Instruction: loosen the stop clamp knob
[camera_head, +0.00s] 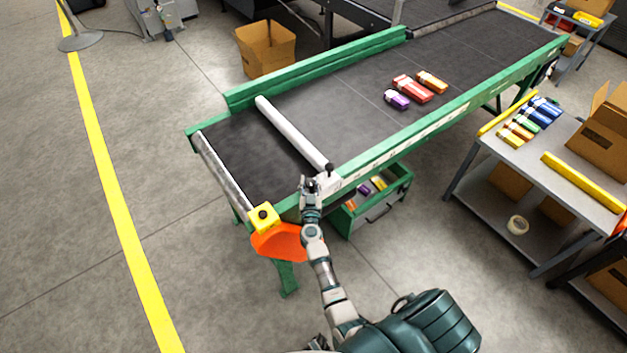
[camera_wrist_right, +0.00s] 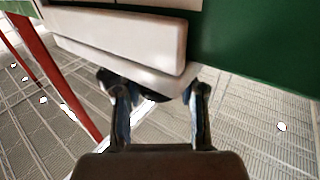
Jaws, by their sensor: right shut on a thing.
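The white stop bar (camera_head: 292,135) lies across the dark conveyor belt, with a white clamp block (camera_head: 327,183) at its near end on the green side rail. The block also shows large in the right wrist view (camera_wrist_right: 125,37). Under it is a dark knob (camera_wrist_right: 150,94), mostly hidden by the block and the fingers. My right gripper (camera_head: 309,185) is at the outer side of the rail, beside the clamp block. In the right wrist view its two fingers (camera_wrist_right: 157,100) stand on either side of the knob, shut on it.
Purple, red and orange packs (camera_head: 412,90) lie on the belt farther along. A yellow button box (camera_head: 263,217) and an orange guard (camera_head: 280,243) are left of my right arm. A green drawer (camera_head: 385,205) sits below the rail. A grey table (camera_head: 530,165) stands right.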

